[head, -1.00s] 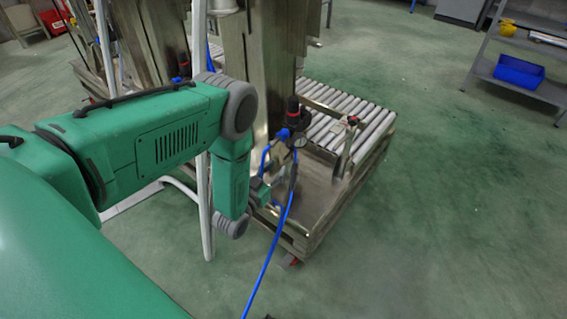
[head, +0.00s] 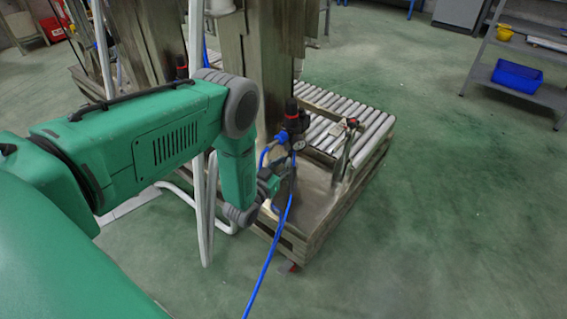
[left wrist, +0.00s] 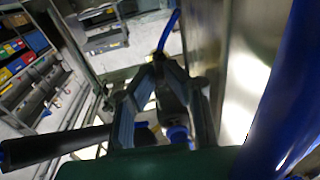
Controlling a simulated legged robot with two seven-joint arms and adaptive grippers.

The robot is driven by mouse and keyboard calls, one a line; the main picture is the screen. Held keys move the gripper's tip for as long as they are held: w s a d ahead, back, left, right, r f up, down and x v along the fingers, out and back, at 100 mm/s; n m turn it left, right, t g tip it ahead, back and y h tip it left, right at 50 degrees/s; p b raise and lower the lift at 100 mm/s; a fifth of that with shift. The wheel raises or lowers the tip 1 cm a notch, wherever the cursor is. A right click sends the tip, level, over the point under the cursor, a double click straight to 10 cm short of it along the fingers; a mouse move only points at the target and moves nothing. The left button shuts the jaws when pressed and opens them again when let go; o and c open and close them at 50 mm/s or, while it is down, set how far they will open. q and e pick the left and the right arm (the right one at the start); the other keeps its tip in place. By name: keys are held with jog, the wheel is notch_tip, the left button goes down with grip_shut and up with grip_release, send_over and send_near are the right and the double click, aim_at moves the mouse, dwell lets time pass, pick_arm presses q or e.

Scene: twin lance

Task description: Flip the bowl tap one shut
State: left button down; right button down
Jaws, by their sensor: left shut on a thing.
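A black air regulator unit (head: 293,121) with a red top, a small round gauge (head: 298,144) and blue hose fittings stands on the near side of a metal post. My left gripper (head: 284,178) is just below it, partly hidden behind the blue hose. In the left wrist view the fingers of my left gripper (left wrist: 164,95) are closed around a dark part (left wrist: 171,98). I cannot clearly make out the bowl tap or which way its lever points. My right gripper is in neither view.
A blue hose (head: 271,255) hangs down past my left gripper and looms large in the left wrist view (left wrist: 290,90). A roller conveyor (head: 350,118) and a metal post (head: 258,60) stand close by. White tubing (head: 205,225) is beside my forearm.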

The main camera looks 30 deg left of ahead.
pick_arm(q)
jog(key=shift+a+m+h, duration=0.25)
jog(key=shift+m+h, duration=0.45)
jog(key=shift+h, duration=0.5)
jog(key=c, duration=1.7)
grip_release()
jog(key=s, duration=0.4)
jog(key=s+a, duration=0.1)
jog(key=s, duration=0.7)
jog(key=shift+a+f, duration=0.1)
jog(key=shift+a, duration=0.05)
